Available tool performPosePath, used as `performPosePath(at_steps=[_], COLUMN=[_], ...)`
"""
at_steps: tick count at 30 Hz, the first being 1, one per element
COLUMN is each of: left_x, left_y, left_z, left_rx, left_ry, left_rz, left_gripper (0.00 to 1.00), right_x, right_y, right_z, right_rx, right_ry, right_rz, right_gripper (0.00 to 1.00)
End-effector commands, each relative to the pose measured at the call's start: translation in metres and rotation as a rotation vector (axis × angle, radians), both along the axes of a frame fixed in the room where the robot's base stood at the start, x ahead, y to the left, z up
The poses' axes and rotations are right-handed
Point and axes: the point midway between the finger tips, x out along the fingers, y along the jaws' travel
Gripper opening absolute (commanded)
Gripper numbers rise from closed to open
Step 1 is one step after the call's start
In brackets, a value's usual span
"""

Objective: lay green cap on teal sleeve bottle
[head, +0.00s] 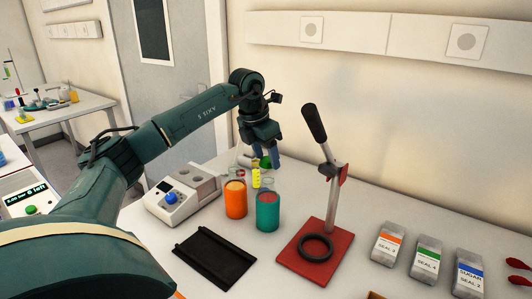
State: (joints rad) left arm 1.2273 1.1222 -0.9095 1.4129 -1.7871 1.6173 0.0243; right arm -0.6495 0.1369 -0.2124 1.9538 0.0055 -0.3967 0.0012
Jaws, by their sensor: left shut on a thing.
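My left gripper (265,158) reaches in from the left and points down, above and behind the bottles. It is shut on the green cap (266,163), which shows small between the fingers. The cap appears apart from the teal sleeve bottle, but its exact height and distance are hard to tell. My right gripper is not in view.
An orange sleeve bottle (235,200) stands just left of the teal one, with a small yellow item (256,176) behind. A red-based lever stand (312,252), black tray (215,258) and white device (180,198) surround them. Labelled seal boxes (427,258) stand right.

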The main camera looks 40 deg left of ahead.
Motion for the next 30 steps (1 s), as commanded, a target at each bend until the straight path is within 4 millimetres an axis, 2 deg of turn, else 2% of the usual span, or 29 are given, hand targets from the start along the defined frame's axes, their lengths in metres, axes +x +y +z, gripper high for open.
performPosePath(at_steps=[13,14,21,30], left_x=[0.000,0.000,0.000,0.000], left_y=[0.000,0.000,0.000,0.000], left_z=[-0.040,-0.035,-0.032,-0.033], left_rx=[-0.001,-0.001,-0.001,0.000], left_ry=[0.000,-0.001,0.000,-0.001], left_rz=[0.002,0.002,0.002,0.001], left_gripper=[0.32,0.32,0.32,0.32], right_x=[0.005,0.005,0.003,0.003], right_y=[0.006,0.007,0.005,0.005], right_z=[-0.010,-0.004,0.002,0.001], right_rx=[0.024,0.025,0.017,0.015], right_ry=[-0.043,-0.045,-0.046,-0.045], right_rz=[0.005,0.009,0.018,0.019], right_gripper=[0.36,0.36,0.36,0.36])
